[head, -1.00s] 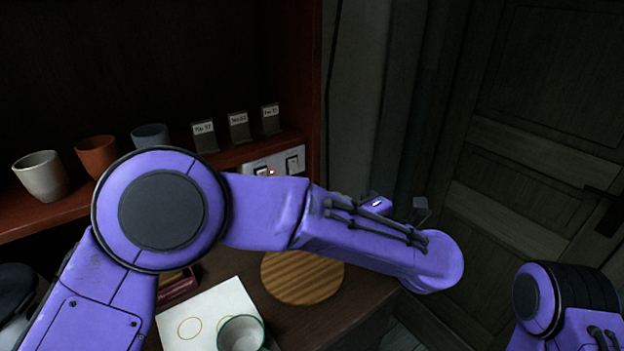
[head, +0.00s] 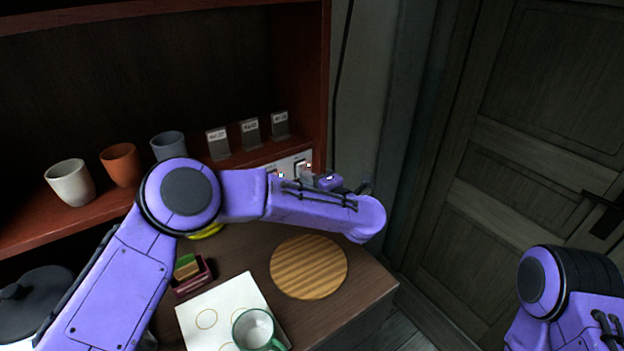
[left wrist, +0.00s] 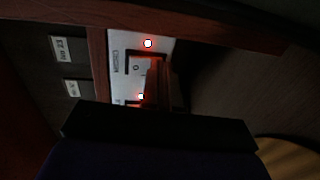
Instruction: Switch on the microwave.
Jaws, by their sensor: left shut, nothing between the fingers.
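No microwave body can be made out. A pale switch panel (head: 291,163) is set in the shelf's front edge, with rocker switches and small lights; it also shows in the left wrist view (left wrist: 126,45). There, one rocker switch (left wrist: 138,66) is partly visible, and two red lights glow. The label beside it is too blurred to read. My left gripper (head: 306,176) is shut and empty, right in front of the panel's right part; its fingers (left wrist: 160,86) cover part of the panel in the left wrist view. Contact cannot be told. My right gripper is out of view.
White (head: 70,183), orange (head: 121,164) and grey (head: 168,146) cups and several labelled cards (head: 250,133) stand on the shelf. Below are a round wooden board (head: 309,267), a white sheet (head: 222,309), a green-rimmed mug (head: 256,331) and a dark pot (head: 38,296). A door (head: 530,150) is right.

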